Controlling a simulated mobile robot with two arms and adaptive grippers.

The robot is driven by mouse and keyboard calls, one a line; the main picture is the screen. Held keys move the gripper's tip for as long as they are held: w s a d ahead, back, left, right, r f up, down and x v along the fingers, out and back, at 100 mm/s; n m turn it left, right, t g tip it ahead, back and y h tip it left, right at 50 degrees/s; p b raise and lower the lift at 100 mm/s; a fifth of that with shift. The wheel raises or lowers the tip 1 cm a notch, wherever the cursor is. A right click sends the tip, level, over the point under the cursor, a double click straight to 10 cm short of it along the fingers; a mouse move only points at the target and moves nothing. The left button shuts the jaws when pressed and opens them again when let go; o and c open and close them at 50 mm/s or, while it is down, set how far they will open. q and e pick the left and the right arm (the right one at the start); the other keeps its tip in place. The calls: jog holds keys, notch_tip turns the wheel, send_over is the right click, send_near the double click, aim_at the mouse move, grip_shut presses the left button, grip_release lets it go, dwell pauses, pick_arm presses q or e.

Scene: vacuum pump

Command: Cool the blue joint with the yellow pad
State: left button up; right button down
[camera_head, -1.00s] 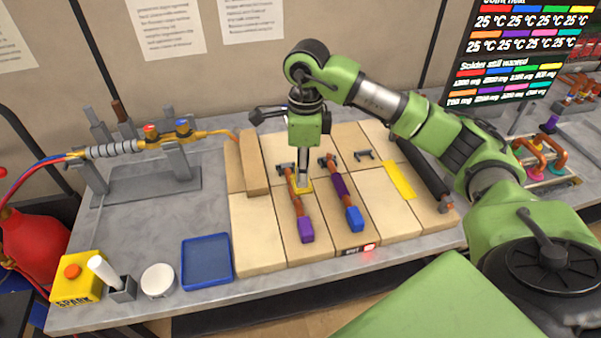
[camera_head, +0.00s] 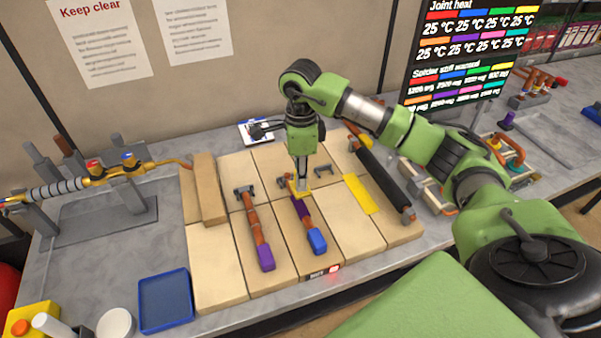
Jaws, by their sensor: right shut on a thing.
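My right gripper (camera_head: 302,180) points straight down and is shut on a small yellow pad (camera_head: 299,193). The pad is at the upper end of the blue-ended pipe, over or touching it; I cannot tell which. That pipe has a dark purple stretch (camera_head: 300,210), a copper part and a blue end (camera_head: 317,241) towards the front edge. The gripper and pad hide the pipe's upper end. A second copper pipe (camera_head: 254,226) with a purple end (camera_head: 266,257) lies to the left. My left gripper is not in view.
A flat yellow strip (camera_head: 361,194) and a dark roller (camera_head: 382,176) lie to the right on the pale tiles (camera_head: 221,267). A blue tray (camera_head: 165,300) stands front left. A clamp stand (camera_head: 90,222) is at left. The heat board (camera_head: 470,50) reads 25 °C throughout.

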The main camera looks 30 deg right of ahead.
jog(key=shift+f+b, duration=0.85)
jog(key=shift+f, duration=1)
jog(key=shift+f+b, duration=0.55)
jog(key=shift+f, duration=0.05)
dwell(5.5)
